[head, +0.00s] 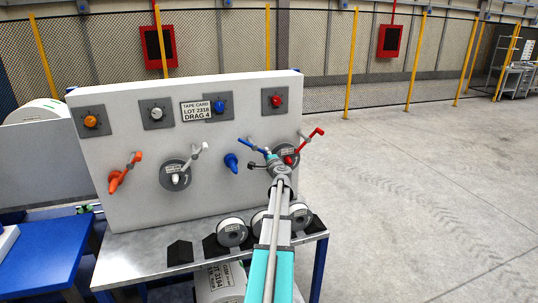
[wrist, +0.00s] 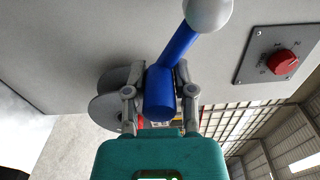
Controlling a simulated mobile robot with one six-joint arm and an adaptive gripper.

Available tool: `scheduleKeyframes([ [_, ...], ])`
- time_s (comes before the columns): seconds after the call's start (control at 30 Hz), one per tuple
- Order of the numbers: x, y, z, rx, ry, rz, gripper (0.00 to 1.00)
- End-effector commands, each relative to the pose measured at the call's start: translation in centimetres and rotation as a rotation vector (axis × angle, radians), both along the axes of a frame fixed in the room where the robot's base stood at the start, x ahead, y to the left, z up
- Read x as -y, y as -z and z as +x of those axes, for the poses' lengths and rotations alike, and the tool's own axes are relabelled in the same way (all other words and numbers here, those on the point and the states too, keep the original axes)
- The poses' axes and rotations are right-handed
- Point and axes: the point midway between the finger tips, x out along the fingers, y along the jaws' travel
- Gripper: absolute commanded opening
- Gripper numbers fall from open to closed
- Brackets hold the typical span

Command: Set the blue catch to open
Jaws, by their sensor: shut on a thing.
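The blue catch (head: 252,147) is a lever on the right half of the upright light panel (head: 140,205). In the head view its arm slants down to the right into my gripper (head: 268,160). In the wrist view the blue catch (wrist: 184,47) runs from a grey ball at the top down between my fingers. My gripper (wrist: 158,92) is shut on its thick blue end, one finger on each side. A blue peg (head: 231,160) shows just left of the gripper; I cannot tell how it joins the catch.
A red lever (head: 308,141) on a round disc is close right of my gripper. A white lever (head: 190,162) and an orange lever (head: 122,172) are further left. Knobs line the top, including a red knob (wrist: 283,62). Several spools (head: 232,232) stand below; open floor lies right.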

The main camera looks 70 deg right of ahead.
Motion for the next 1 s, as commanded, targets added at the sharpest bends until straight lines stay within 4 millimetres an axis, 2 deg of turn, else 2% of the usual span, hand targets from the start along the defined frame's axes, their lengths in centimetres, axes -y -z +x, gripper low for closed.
scheduleKeyframes([
  [0.03,-0.4,0.0,0.6,-0.002,-0.021,-0.001,0.0],
  [0.33,0.3,0.1,-0.5,-0.003,-0.008,-0.002,0.0],
  [0.37,0.3,0.1,-0.6,-0.003,-0.007,-0.002,0.39],
  [0.5,0.5,0.1,-1.0,-0.003,-0.003,-0.001,0.65],
  [0.53,0.6,0.1,-1.0,-0.003,-0.001,-0.001,0.68],
  [1.0,0.6,0.0,-1.8,-0.001,0.009,0.0,0.68],
])
